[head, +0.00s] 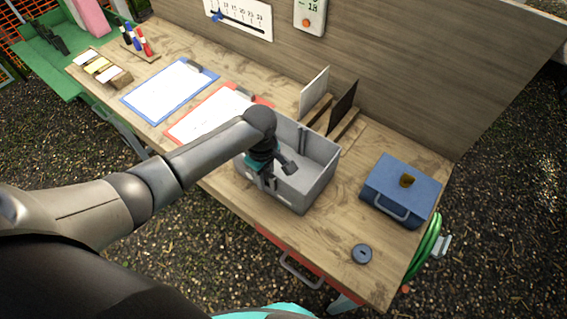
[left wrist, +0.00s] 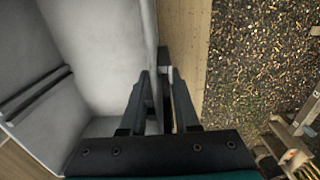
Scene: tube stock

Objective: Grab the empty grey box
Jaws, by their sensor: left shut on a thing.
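The grey box (head: 321,184) stands on the wooden table (head: 222,183), near its front edge. It is open at the top and what shows of its inside is empty. My left gripper (head: 272,170) is at the box's front-left side and hides part of it. In the left wrist view the fingers of the left gripper (left wrist: 162,88) straddle the rim of the grey box (left wrist: 95,50), one inside and one outside, shut on the wall. My right gripper is not in view.
A blue case (head: 402,187) and a dark round disc (head: 361,254) lie right of the box. Two clipboards, blue (head: 168,88) and red (head: 212,112), lie to its left. Upright panels (head: 342,105) stand behind it, before the wooden back wall (head: 400,75).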

